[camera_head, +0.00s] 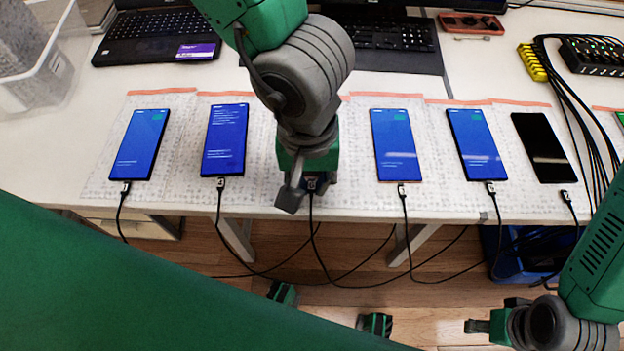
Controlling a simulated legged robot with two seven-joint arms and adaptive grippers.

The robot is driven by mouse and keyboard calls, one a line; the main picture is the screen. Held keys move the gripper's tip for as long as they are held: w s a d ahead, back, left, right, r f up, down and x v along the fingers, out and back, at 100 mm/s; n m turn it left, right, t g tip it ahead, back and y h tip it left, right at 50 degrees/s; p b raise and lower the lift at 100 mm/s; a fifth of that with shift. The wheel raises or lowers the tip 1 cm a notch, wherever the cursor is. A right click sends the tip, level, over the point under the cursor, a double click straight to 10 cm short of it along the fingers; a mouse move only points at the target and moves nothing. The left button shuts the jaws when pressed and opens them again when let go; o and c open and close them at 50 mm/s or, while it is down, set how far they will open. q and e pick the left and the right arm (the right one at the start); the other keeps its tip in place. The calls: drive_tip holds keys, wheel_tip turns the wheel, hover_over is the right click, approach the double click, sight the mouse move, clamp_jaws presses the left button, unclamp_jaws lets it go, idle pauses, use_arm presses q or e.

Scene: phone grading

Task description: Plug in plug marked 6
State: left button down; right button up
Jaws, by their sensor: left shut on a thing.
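Phones lie in a row on paper mats along the table's front edge. The lit blue ones include the far left phone (140,145), the second phone (225,140), and two right of my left arm (396,145) (473,145). The far right phone (544,147) has a black screen; a plug (566,196) lies just below it, apparently apart. My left gripper (303,183) is shut on a cable plug (311,186) at the third mat; it and my arm hide that spot. My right gripper (478,326) is low at the right, away from the table. Plug numbers are unreadable.
Black cables hang from the front edge (345,216) to the wooden floor. Laptop (158,33) and keyboard (392,35) stand behind. A clear bin (55,65) is at the left, a black hub (594,55) with cables at the back right. A blue crate (515,262) sits below the table.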

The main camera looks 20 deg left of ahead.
use_arm(q)
drive_tip(key=shift+f, duration=0.15)
drive_tip(key=shift+w+f+b, duration=0.1)
drive_tip(key=shift+f+b, duration=1.25)
drive_tip(key=shift+b, duration=0.5)
drive_tip(key=shift+w+a+p, duration=0.2)
drive_tip(key=shift+w+p, duration=0.2)
drive_tip(key=shift+p, duration=1.15)
idle(0.7)
drive_tip(key=shift+w+p, duration=0.1)
drive_tip(key=shift+p, duration=1.3)
idle(2.4)
